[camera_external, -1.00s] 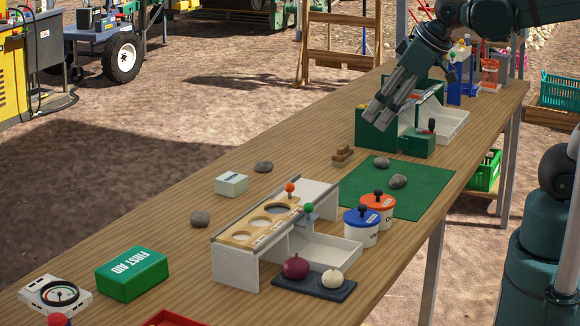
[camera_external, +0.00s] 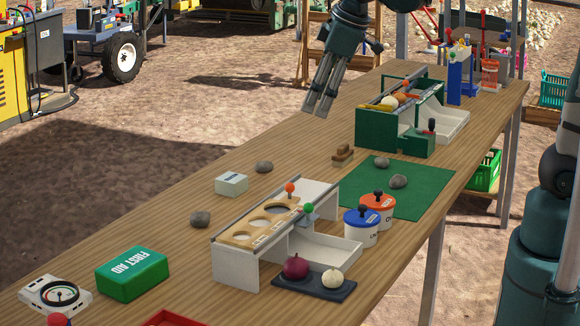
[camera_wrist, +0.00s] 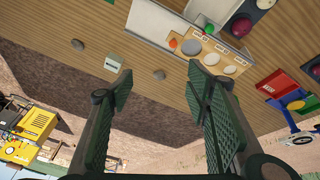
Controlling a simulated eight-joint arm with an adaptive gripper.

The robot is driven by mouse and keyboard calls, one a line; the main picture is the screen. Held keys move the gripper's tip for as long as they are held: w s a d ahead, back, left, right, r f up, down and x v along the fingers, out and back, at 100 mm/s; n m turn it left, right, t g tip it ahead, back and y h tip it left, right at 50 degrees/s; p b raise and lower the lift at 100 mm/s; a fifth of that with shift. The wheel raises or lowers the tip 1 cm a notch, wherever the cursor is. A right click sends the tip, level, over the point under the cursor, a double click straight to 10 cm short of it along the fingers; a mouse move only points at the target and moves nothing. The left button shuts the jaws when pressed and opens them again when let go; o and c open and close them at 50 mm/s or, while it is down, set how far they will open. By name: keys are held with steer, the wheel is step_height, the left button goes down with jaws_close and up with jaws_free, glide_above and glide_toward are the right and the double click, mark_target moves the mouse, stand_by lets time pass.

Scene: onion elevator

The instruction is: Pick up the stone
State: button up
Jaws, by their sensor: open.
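Several grey stones are in view. One stone (camera_external: 263,167) lies on the wooden table beyond the white box, and also shows in the wrist view (camera_wrist: 78,44). A second stone (camera_external: 200,218) lies nearer the table's left edge and also shows in the wrist view (camera_wrist: 160,74). Two more stones, one at the back (camera_external: 381,162) and one in front (camera_external: 398,181), lie on the green mat. My gripper (camera_external: 316,108) is open and empty, pointing down, high near the table's far left edge. Its spread fingers (camera_wrist: 158,88) frame the second stone in the wrist view.
A white labelled box (camera_external: 231,184) sits between the two bare-table stones. A white sorter with round holes (camera_external: 240,262) stands at the middle front, a green sorter (camera_external: 378,132) farther back. Table around the left stones is clear.

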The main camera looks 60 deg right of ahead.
steer(key=w+a+f+n+g, duration=0.1)
steer(key=w+a+f+n, duration=0.15)
steer(key=w, duration=0.65)
steer(key=n+g+p, duration=0.1)
steer(key=n+g, duration=0.2)
steer(key=n, duration=0.2)
glide_above(199, 213)
steer(key=f, duration=2.1)
steer(key=shift+s+d+f, duration=0.2)
steer(key=shift+d+f, duration=0.05)
steer(key=shift+f, duration=0.05)
steer(key=shift+w+a+f+n, duration=0.15)
steer(key=shift+w+f+n, duration=0.1)
steer(key=shift+f, duration=0.4)
steer(key=shift+f, duration=1.3)
steer(key=shift+f+b, duration=0.5)
steer(key=shift+f, duration=2.1)
